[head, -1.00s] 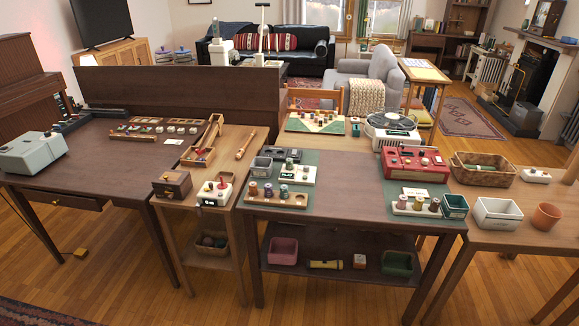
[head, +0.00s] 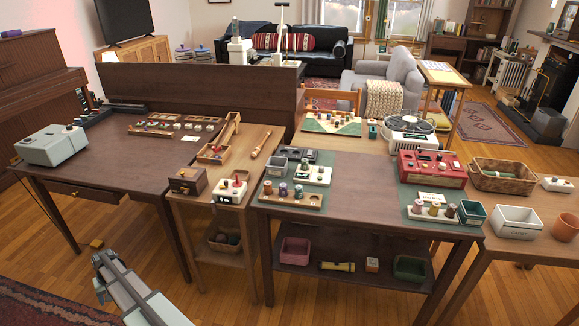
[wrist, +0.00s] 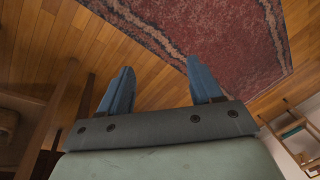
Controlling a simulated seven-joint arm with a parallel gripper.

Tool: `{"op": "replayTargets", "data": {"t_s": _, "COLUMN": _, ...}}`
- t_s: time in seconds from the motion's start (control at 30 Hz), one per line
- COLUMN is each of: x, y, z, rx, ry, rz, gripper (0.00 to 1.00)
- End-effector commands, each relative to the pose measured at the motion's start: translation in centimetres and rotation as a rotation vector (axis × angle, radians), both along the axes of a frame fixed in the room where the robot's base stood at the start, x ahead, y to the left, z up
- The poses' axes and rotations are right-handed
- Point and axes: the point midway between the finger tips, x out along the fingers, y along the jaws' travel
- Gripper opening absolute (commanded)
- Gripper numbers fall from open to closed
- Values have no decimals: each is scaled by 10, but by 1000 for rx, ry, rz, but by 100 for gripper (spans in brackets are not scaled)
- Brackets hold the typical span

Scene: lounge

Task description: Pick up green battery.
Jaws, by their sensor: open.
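I cannot make out the green battery for certain in any view. Small cylinders stand in a wooden holder (head: 292,194) at the front left of the middle table (head: 345,190), and more stand in a pale holder (head: 433,212) at its front right; they are too small to identify. My gripper (wrist: 163,85) is open and empty in the wrist view, its two blue-grey fingers wide apart over the floor and a red rug (wrist: 215,35). Part of my arm shows at the lower left of the head view, in front of the tables and away from their tops.
A red device (head: 432,168), a wicker basket (head: 503,184), a white bin (head: 515,231) and a teal bin (head: 472,212) are at the right. A narrow side table holds a wooden box (head: 187,181). The front middle of the middle table is bare.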

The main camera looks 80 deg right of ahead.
Motion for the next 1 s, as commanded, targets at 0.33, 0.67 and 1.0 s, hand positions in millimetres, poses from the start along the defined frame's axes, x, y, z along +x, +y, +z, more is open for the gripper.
{"op": "replayTargets", "data": {"t_s": 0.33, "x": 77, "y": -191, "z": 135, "rx": -63, "ry": -221, "rz": -203, "gripper": 64}}
{"op": "replayTargets", "data": {"t_s": 0.67, "x": 30, "y": -383, "z": 262, "rx": -146, "ry": -344, "rz": -333, "gripper": 64}}
{"op": "replayTargets", "data": {"t_s": 1.0, "x": -106, "y": -539, "z": 350, "rx": -219, "ry": -344, "rz": -422, "gripper": 64}}
